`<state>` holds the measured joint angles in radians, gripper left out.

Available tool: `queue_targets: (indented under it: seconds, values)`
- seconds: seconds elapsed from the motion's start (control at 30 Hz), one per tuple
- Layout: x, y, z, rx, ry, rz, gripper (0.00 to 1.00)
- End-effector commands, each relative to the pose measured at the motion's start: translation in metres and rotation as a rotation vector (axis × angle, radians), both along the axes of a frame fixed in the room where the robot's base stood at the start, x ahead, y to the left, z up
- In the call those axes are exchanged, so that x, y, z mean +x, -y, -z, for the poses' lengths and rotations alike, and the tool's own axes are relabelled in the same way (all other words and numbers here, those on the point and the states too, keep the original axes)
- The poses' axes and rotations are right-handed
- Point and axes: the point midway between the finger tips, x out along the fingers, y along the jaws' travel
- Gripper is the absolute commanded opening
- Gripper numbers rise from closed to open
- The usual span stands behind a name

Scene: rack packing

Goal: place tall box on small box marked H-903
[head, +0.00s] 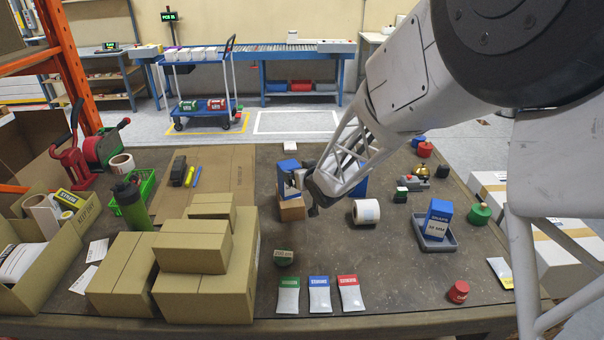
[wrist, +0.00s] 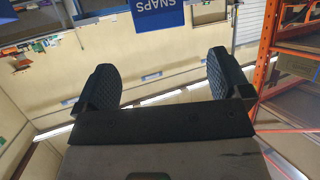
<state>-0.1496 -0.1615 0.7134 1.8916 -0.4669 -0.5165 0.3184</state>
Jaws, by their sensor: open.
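A tall blue and white box (head: 287,172) stands upright on a small brown box (head: 292,211) near the middle of the table in the head view. No marking on the small box is readable. My gripper (head: 316,200) is just right of the tall box and hides part of it; I cannot tell whether they touch. In the wrist view, the two dark fingers of my gripper (wrist: 162,85) are wide apart with nothing between them. A blue panel lettered SNAPS (wrist: 157,14) shows beyond them at the top edge.
Another blue and white box (head: 438,218) stands in a grey tray (head: 424,243) at right. Part of a blue thing (head: 361,187) shows behind my gripper. A white roll (head: 366,212) lies close by. Stacked cartons (head: 193,247) fill the front left. Three pouches (head: 319,295) lie at the front.

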Motion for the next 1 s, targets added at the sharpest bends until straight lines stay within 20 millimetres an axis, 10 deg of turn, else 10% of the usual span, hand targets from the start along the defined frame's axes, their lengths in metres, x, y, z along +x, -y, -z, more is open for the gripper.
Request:
queue_targets:
  seconds: [0.67,1.0]
  values:
    - [-0.003,0.003,-0.005,-0.006,-0.006,0.010,0.96]
    - [-0.051,0.052,-0.053,-0.090,-0.129,0.140,0.96]
